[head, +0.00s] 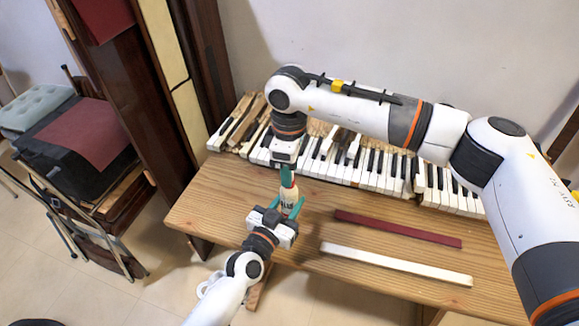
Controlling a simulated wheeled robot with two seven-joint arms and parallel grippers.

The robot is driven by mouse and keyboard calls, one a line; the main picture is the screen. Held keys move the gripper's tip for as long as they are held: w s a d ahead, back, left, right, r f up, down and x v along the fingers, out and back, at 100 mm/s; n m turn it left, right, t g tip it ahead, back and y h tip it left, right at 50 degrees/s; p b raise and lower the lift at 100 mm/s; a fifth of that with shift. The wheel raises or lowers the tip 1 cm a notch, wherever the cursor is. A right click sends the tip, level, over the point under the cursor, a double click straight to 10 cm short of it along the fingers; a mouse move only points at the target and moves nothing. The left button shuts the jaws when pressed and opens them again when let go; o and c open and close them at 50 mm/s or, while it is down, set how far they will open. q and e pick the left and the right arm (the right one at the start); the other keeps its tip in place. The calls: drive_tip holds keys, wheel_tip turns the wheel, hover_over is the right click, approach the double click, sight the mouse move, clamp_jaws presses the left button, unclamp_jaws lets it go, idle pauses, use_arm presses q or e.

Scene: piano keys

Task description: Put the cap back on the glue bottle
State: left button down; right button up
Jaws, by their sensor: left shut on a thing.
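The glue bottle (289,205), pale with dark lettering, stands upright above the front left part of the wooden table. My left gripper (289,212) comes from below and is shut on the bottle, its teal fingers on both sides of it. My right gripper (287,178) points straight down directly over the bottle top. Its teal fingers are seen nearly edge-on, so I cannot tell how far apart they are. A small dark red patch shows at its fingers, perhaps the cap. Whether it touches the bottle is hidden.
The wooden table (215,215) carries a row of piano keys (340,160) along its back. A dark red strip (398,229) and a white strip (396,263) lie at the front right. A chair with folded things (75,150) stands at left.

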drive_tip(key=shift+r, duration=2.25)
drive_tip(key=shift+c, duration=0.4)
